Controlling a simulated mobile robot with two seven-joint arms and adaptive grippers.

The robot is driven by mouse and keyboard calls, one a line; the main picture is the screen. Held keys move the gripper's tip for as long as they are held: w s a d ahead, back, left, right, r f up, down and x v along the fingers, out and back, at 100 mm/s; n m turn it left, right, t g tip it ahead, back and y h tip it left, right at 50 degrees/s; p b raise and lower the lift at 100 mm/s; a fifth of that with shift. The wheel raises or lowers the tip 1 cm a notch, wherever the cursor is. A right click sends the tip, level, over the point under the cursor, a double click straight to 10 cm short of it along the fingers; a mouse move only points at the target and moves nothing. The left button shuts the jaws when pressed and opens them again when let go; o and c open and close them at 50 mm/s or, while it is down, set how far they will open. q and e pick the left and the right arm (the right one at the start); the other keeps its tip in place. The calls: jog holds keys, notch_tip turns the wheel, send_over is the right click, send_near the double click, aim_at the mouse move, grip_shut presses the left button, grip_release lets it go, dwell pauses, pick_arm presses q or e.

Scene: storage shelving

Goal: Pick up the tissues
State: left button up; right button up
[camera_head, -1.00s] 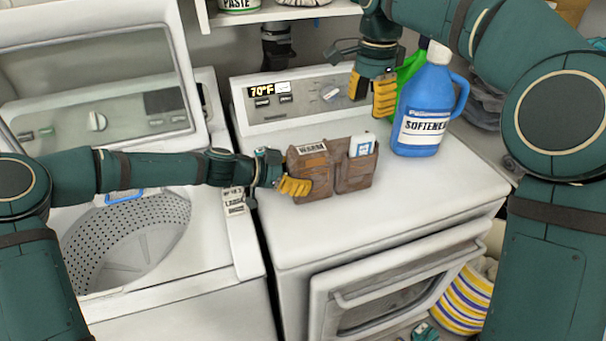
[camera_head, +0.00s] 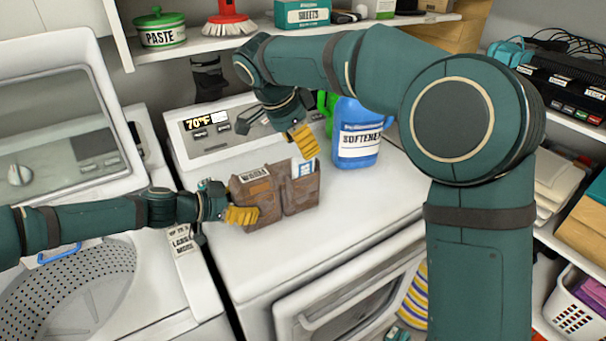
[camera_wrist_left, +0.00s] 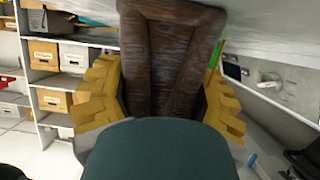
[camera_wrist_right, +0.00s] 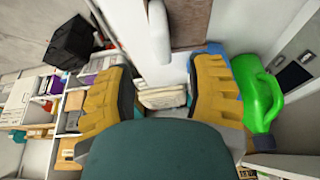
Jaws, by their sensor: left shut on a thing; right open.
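A brown pocketed holder (camera_head: 262,199) labelled "WARM" stands on the white appliance top. A small white and blue packet (camera_head: 303,170), likely the tissues, sticks up from its right pocket. My left gripper (camera_head: 241,215) is shut on the holder's left end; the brown holder (camera_wrist_left: 170,60) fills the space between the fingers in the left wrist view. My right gripper (camera_head: 303,141) is open, just above and behind the packet. In the right wrist view, brown and white surfaces lie beyond its open fingers (camera_wrist_right: 160,92); I cannot tell for certain whether the white one is the packet.
A blue softener jug (camera_head: 357,135) stands close to the right of my right gripper, with a green jug (camera_wrist_right: 262,95) behind it. The control panel (camera_head: 215,125) rises behind. The shelf (camera_head: 190,45) is above. The appliance top in front is clear.

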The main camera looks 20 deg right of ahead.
aim_at(301, 156)
jog(key=shift+a+f+x, duration=0.1)
jog(key=shift+a+x, duration=0.1)
jog(key=shift+x, duration=0.65)
jog(key=shift+a+f+x, duration=0.1)
jog(key=shift+a+x, duration=0.1)
jog(key=shift+x, duration=0.7)
jog(key=shift+a+f+x, duration=0.1)
jog(key=shift+a+x, duration=0.1)
jog(key=shift+x, duration=0.65)
jog(key=shift+c, duration=0.4)
grip_shut()
